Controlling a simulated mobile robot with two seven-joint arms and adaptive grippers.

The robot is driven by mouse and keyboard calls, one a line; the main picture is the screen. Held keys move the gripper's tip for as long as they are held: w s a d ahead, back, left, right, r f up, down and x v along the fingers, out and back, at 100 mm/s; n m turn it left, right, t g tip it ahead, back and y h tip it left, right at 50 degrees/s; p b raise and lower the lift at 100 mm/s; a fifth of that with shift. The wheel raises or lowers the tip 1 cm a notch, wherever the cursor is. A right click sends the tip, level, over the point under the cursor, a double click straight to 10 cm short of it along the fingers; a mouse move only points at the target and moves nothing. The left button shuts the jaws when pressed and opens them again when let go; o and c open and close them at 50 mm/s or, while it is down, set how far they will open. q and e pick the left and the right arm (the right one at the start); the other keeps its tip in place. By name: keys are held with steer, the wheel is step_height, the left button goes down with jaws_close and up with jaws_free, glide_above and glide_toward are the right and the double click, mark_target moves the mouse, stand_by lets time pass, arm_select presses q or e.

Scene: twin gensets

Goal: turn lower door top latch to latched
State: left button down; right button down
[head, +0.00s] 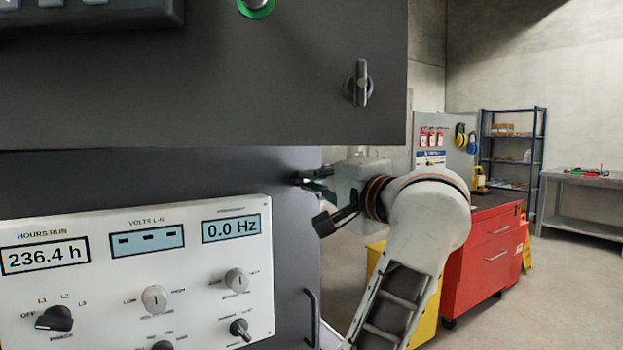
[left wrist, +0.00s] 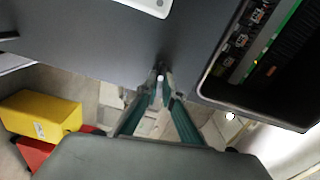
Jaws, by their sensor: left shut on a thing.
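The lower door (head: 180,175) is dark grey with a white instrument panel (head: 130,290) showing on it. My left gripper (head: 303,181) is at the right edge of this door, near its top, below the overhanging upper panel. Its fingers are shut on the small lower door top latch, which they mostly hide in the head view. In the left wrist view the latch (left wrist: 160,72) shows as a small light-tipped piece between the fingertips (left wrist: 161,84). Whether it is turned to latched cannot be told. My right gripper is not in view.
The upper panel (head: 200,90) carries another dark latch (head: 360,83). A vertical door handle (head: 312,315) sits below the gripper. A red cabinet (head: 490,255) and yellow box (head: 425,325) stand behind my arm. The left wrist view shows a recessed bay with components (left wrist: 265,60).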

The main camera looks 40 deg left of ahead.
arm_select(q)
steer(key=shift+m, duration=0.6)
steer(key=c, duration=2)
jaws_free()
steer(key=shift+a, duration=0.1)
